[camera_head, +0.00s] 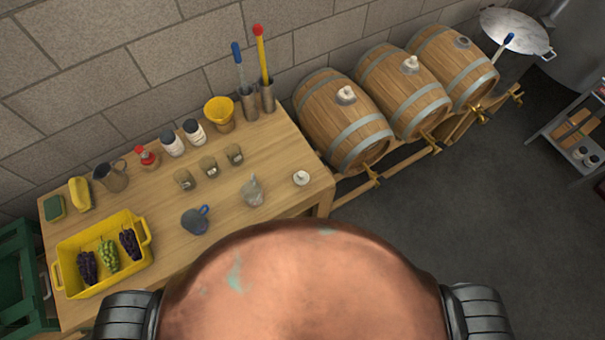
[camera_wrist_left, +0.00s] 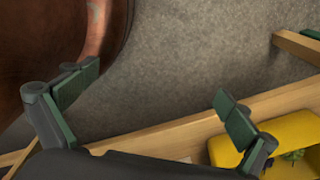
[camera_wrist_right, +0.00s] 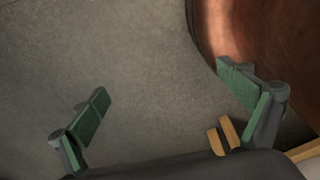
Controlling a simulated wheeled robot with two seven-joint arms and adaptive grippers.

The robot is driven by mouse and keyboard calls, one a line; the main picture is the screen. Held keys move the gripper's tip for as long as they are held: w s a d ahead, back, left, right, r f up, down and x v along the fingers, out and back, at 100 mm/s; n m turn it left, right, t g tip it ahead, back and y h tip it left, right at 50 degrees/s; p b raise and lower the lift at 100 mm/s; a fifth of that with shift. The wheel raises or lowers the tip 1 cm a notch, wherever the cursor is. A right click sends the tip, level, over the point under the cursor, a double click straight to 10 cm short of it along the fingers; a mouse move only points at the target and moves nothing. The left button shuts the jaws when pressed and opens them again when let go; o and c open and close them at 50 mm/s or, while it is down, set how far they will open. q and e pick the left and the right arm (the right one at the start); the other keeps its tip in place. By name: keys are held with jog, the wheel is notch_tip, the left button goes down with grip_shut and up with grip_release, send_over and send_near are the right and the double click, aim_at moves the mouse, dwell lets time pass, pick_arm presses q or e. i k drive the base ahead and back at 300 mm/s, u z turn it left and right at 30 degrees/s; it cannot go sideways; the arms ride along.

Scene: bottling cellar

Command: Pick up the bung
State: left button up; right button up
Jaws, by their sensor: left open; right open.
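A small pale bung (camera_head: 301,178) sits on the wooden table (camera_head: 285,150) near its right end. Similar pale bungs sit on top of the left barrel (camera_head: 318,100) and the middle barrel (camera_head: 385,80); the right barrel (camera_head: 440,55) shows a grey round spot on top instead. My left gripper (camera_wrist_left: 160,98) is open and empty, over the floor beside the table's edge, with the yellow crate at the right of its view. My right gripper (camera_wrist_right: 166,95) is open and empty, over grey floor. Neither gripper shows in the head view, and no bung shows in the wrist views.
Cups, jars and tool holders stand behind. A yellow crate (camera_head: 143,232) of grapes is at left. The table around the bung is clear.

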aim_at(301, 178)
jog(key=u, duration=2.7)
jog(key=k, duration=0.4)
jog(key=z, duration=1.25)
